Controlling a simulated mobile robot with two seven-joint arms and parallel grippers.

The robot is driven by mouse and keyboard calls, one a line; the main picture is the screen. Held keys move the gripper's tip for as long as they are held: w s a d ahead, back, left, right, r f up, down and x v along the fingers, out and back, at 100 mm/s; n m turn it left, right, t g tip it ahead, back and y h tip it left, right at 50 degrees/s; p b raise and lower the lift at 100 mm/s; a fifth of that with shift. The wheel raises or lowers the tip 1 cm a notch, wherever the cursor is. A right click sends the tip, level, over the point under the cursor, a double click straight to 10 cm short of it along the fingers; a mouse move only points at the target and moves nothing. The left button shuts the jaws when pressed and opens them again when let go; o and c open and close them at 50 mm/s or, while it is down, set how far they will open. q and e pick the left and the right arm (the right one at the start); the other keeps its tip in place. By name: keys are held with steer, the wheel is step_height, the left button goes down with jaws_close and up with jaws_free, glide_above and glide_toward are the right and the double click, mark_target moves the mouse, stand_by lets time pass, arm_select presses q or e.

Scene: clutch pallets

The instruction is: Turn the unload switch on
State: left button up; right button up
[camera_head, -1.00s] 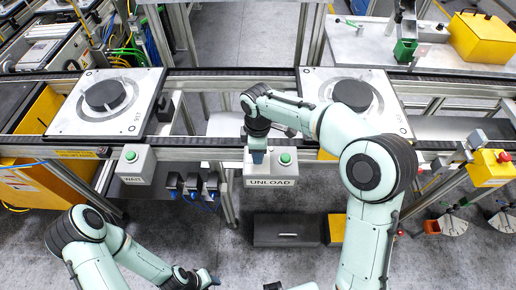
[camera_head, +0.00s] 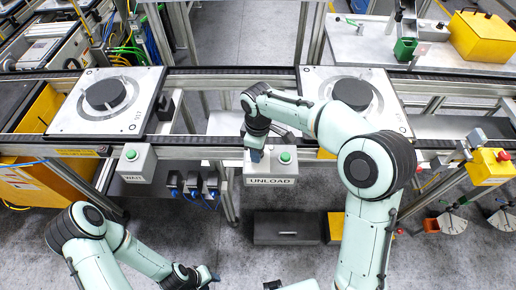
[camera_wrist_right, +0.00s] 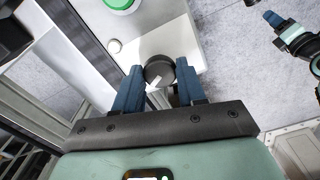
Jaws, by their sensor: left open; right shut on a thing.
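The grey unload box (camera_head: 284,170), labelled UNLOAD, carries a green button (camera_head: 285,157) and hangs on the front of the conveyor. Its black round switch knob (camera_wrist_right: 160,70), with a white pointer mark, shows in the right wrist view. My right gripper (camera_head: 257,156) is at the left part of the box. In the wrist view its blue fingers (camera_wrist_right: 159,80) are shut on the knob, one on each side. In the head view the gripper hides the knob. My left gripper (camera_head: 210,275) is open and empty, low in front of the conveyor and away from the box.
A second box labelled WAIT (camera_head: 135,163) hangs to the left. Two pallets with dark clutch discs (camera_head: 105,95) (camera_head: 352,93) sit on the conveyor. A yellow box with a red button (camera_head: 492,165) is at the right. The floor in front is partly clear.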

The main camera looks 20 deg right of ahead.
steer(key=o, duration=1.1)
steer(key=shift+c, duration=0.2)
arm_select(q)
steer(key=w+r+p, duration=0.2)
steer(key=shift+w+r, duration=0.4)
arm_select(e)
step_height(320, 180, up, 13)
steer(key=shift+r, duration=0.2)
